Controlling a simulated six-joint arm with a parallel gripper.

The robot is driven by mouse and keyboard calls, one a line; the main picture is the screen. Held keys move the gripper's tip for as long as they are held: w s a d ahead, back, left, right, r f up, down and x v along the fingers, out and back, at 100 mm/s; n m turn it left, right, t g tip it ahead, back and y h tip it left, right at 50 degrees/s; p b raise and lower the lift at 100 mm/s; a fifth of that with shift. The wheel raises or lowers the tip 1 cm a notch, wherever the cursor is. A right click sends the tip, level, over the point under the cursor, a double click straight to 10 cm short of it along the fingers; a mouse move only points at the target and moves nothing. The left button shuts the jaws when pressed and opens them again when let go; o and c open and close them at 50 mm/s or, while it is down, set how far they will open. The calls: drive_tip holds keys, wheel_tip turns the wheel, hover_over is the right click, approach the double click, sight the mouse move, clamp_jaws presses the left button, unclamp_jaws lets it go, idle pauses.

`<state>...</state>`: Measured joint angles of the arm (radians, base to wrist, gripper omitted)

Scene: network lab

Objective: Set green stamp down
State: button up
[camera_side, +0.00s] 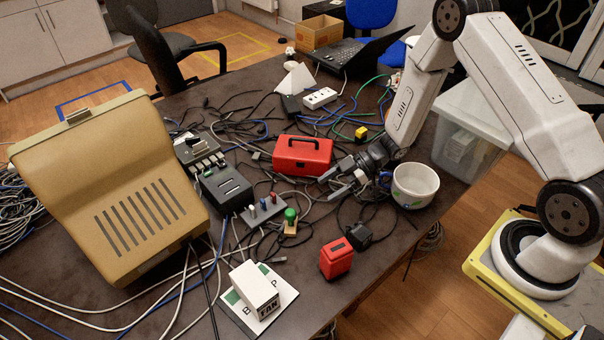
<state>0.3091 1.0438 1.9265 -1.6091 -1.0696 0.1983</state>
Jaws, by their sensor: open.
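The green stamp (290,217) has a round green knob and a pale wooden base. It stands upright on the dark table, just right of a grey rack (262,210) that holds a few small coloured pieces. My gripper (329,188) is low over the table, up and to the right of the stamp. Its two fingers are apart, with nothing seen between them, and they do not touch the stamp. Whether the stamp's base touches a cable is too small to tell.
A red toolbox (303,156) is close behind my gripper, and a patterned mug (414,186) is to its right. A red canister (337,259) and a white box (254,287) on a lettered card stand in front. Loose cables cover much of the table (190,325).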

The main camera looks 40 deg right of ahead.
drive_tip(key=shift+v, duration=0.9)
drive_tip(key=w+d+r+m+t+h, duration=0.35)
drive_tip(key=r+m+h, duration=0.35)
drive_tip(key=r+h, duration=0.25)
drive_tip(key=s+a+r+m+g+h, duration=0.1)
drive_tip(key=s+r+m+g, duration=0.1)
drive_tip(key=s, duration=0.6)
drive_tip(key=s+a+r+m+g+h, duration=0.1)
drive_tip(key=s+r+m+g, duration=0.2)
drive_tip(key=s, duration=0.5)
drive_tip(key=shift+r+m, duration=0.15)
drive_tip(key=shift+m, duration=0.75)
